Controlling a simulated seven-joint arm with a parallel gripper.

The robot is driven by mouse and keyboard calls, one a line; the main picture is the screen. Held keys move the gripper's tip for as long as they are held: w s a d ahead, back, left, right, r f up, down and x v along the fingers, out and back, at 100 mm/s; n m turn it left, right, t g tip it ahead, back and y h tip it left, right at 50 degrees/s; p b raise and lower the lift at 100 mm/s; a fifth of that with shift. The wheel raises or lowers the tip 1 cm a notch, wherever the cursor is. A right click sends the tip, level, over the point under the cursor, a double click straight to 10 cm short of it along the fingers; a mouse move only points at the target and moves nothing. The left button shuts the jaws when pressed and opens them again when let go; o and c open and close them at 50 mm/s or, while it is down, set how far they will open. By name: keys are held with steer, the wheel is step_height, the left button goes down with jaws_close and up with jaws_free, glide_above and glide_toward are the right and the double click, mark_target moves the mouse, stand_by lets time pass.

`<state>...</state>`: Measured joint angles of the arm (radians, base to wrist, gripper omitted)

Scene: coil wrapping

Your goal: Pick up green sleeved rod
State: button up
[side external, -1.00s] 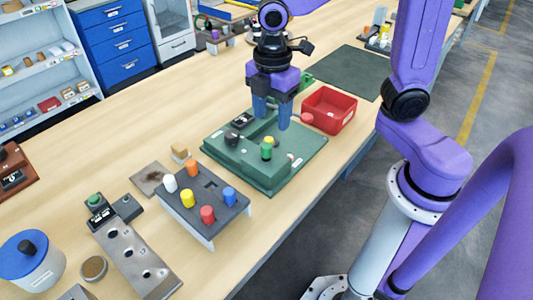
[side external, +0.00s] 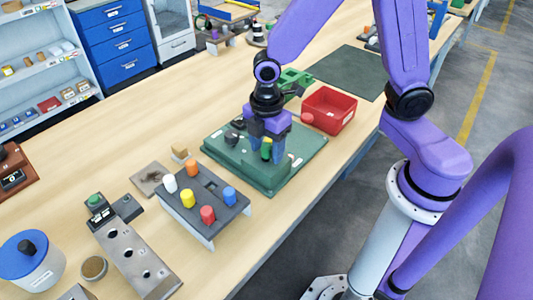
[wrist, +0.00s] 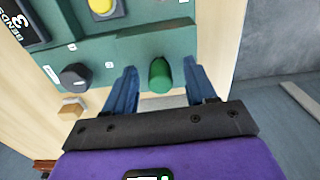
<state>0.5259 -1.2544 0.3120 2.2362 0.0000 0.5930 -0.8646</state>
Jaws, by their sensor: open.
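The green sleeved rod (side external: 266,152) stands on the green machine base (side external: 300,167), low between the fingers of my gripper (side external: 265,154). My gripper is open and empty. Whether a finger touches the rod cannot be told from the side view.
A grey rack (side external: 213,221) with several coloured pegs stands in front of the base. A red bin (side external: 343,106) stands behind it at right. A black knob (wrist: 75,77) sits left of the rod.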

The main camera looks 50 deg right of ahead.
jaws_close()
step_height(320, 180, up, 10)
stand_by(0.8)
